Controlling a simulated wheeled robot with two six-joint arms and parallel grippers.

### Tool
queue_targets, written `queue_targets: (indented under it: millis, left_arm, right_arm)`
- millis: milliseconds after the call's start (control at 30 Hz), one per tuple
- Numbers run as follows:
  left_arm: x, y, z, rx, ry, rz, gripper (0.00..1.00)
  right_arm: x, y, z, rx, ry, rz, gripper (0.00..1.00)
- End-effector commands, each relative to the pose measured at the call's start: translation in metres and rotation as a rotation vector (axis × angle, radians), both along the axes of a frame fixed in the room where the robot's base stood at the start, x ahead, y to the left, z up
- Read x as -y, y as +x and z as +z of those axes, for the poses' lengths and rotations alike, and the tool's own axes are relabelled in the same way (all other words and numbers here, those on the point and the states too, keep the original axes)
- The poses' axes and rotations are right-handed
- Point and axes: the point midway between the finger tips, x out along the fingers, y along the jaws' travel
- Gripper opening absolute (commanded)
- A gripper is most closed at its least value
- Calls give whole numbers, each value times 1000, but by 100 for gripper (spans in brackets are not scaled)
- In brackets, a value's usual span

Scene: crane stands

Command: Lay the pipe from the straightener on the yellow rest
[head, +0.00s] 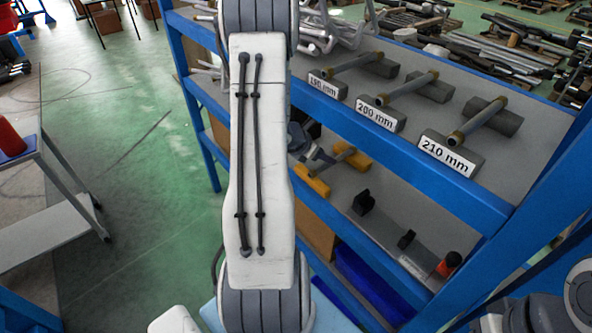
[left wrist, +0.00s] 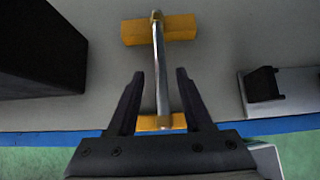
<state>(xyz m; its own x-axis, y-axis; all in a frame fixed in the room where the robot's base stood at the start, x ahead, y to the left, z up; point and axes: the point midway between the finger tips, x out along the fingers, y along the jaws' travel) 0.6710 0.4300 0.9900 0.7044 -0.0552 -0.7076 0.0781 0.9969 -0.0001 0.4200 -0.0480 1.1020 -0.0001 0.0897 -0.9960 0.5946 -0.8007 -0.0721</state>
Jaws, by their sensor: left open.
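The pipe (left wrist: 160,85) is a grey metal tube with a brass-coloured end, lying across the two blocks of the yellow rest (left wrist: 133,33). In the head view the yellow rest (head: 355,157) is on the lower shelf, partly hidden by my left arm, with the pipe (head: 328,166) across it. My left gripper (left wrist: 160,72) is open, its fingers on either side of the pipe with a gap on both sides. In the head view the gripper is mostly hidden behind the arm. I cannot tell which thing is the straightener. My right gripper is not in view.
The upper shelf (head: 420,77) holds pipes on grey blocks labelled 190, 200 and 210 mm. A large black block (left wrist: 45,50) stands left of the rest; a black notched holder (left wrist: 263,85) stands right. Blue shelf rails (head: 400,150) and posts surround the space.

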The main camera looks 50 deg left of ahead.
Motion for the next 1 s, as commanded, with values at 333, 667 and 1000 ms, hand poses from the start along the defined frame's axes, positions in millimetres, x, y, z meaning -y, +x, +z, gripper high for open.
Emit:
queue_targets:
  millis: [333, 667, 1000]
  left_arm:
    - [-8, -84, 6, 0, 1, 8, 50]
    - [-10, -125, 8, 1, 0, 1, 50]
    - [-10, -128, 8, 0, -1, -1, 50]
  right_arm:
    - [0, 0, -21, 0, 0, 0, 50]
    - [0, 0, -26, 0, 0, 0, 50]
    - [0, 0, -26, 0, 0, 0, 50]
